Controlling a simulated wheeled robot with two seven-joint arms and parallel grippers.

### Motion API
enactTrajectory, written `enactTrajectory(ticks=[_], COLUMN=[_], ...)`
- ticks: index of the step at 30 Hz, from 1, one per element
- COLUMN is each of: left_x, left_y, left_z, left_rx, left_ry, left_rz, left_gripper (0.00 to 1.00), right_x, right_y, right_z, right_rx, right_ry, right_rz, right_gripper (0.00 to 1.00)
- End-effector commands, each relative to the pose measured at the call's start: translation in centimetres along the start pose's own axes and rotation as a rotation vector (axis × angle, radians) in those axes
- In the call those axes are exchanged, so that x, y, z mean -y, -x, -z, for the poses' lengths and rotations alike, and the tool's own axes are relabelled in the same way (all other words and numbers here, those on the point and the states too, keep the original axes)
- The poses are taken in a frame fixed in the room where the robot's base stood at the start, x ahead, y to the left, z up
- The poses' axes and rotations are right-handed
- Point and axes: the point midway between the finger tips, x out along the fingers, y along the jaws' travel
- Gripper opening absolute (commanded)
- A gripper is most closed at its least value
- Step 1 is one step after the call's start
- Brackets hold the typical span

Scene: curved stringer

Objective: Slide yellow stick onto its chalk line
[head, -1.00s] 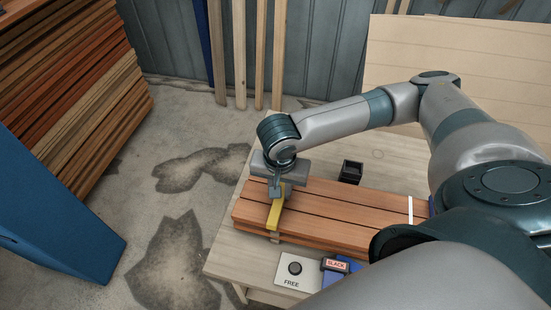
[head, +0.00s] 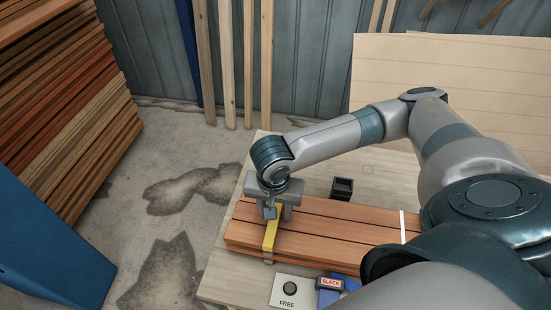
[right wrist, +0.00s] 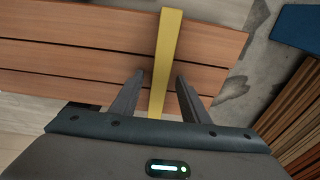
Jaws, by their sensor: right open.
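The yellow stick (head: 271,229) lies across the reddish boards near their left end; it also shows in the right wrist view (right wrist: 170,45). A white line (head: 403,228) crosses the boards near their right end. My right gripper (head: 278,214) is over the far part of the stick. In the right wrist view its open fingers (right wrist: 161,77) point toward the boards, one on each side of the stick, with gaps visible. Whether the fingers touch the boards cannot be told. My left gripper is not in view.
The boards (head: 330,236) lie on a pale table (head: 225,280). A small black box (head: 342,187) stands behind them. A plate marked FREE (head: 290,291) and a red-and-white SLACK label (head: 330,283) are in front. My right arm hangs over the table's right side.

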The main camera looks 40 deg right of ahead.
Motion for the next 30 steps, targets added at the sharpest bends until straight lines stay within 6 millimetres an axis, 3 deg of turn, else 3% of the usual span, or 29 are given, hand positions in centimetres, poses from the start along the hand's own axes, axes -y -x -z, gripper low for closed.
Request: enactTrajectory(ticks=[8, 21, 30], left_x=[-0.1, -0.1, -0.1], left_y=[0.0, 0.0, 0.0], left_z=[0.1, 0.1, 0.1], left_rx=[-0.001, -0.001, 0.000], left_ry=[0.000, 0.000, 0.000], left_rz=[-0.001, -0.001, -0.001], left_gripper=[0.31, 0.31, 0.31], right_x=[0.0, 0.1, 0.0], right_y=[2.9, 10.2, 11.7], right_z=[0.0, 0.0, 0.0], right_rx=[-0.001, -0.001, -0.001], right_ry=[0.001, 0.000, 0.000], right_rz=[0.002, 0.004, 0.000], right_gripper=[0.41, 0.41, 0.41])
